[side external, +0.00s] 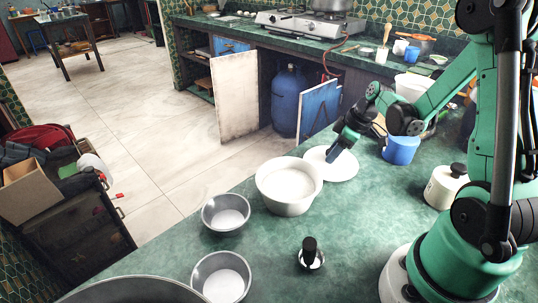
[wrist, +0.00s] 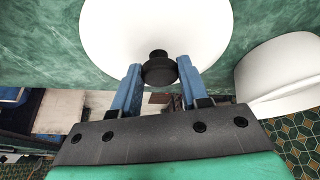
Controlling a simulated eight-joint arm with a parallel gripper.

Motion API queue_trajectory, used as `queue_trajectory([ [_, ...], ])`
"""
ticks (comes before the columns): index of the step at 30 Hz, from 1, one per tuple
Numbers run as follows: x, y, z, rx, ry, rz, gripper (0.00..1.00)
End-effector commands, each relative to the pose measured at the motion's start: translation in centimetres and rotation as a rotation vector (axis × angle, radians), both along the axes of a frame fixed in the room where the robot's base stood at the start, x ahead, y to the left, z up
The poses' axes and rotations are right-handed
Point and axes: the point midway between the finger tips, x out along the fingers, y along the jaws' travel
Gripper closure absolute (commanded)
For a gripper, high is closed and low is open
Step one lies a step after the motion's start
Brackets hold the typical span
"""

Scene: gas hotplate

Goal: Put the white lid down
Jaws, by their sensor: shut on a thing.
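The white lid (side external: 340,170) is a flat white disc with a black knob, level beside the white pot (side external: 289,205) at its upper right. I cannot tell whether it touches the green counter (side external: 330,215) or hangs just above it. My gripper (side external: 335,152) is shut on the lid's knob. In the wrist view the blue fingertips of my gripper (wrist: 160,72) sit on either side of the black knob, and the white lid (wrist: 155,25) fills the top middle. The pot (wrist: 285,75) shows at the right there.
Two metal bowls (side external: 225,213) (side external: 222,280) and a small black-handled item (side external: 310,254) stand nearer the camera. A blue cup (side external: 400,150) and a cream jar (side external: 445,186) stand to the right. The counter's far edge lies close beyond the lid. Bare counter shows between pot and jar.

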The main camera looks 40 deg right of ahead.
Motion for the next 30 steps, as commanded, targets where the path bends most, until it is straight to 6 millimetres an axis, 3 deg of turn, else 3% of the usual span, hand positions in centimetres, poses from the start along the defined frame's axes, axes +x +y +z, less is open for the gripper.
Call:
queue_trajectory([
  [2,0.0,0.0,-0.3,0.000,0.000,0.000,1.00],
  [3,0.0,0.0,-0.2,0.000,0.000,0.000,0.49],
  [5,0.0,0.0,-0.2,0.000,0.000,0.000,0.32],
  [6,0.0,0.0,-0.2,0.000,0.000,0.000,0.29],
  [19,-0.2,-0.1,0.6,0.000,0.000,-0.001,0.29],
  [30,-2.3,-0.9,5.9,0.001,-0.001,-0.003,0.29],
])
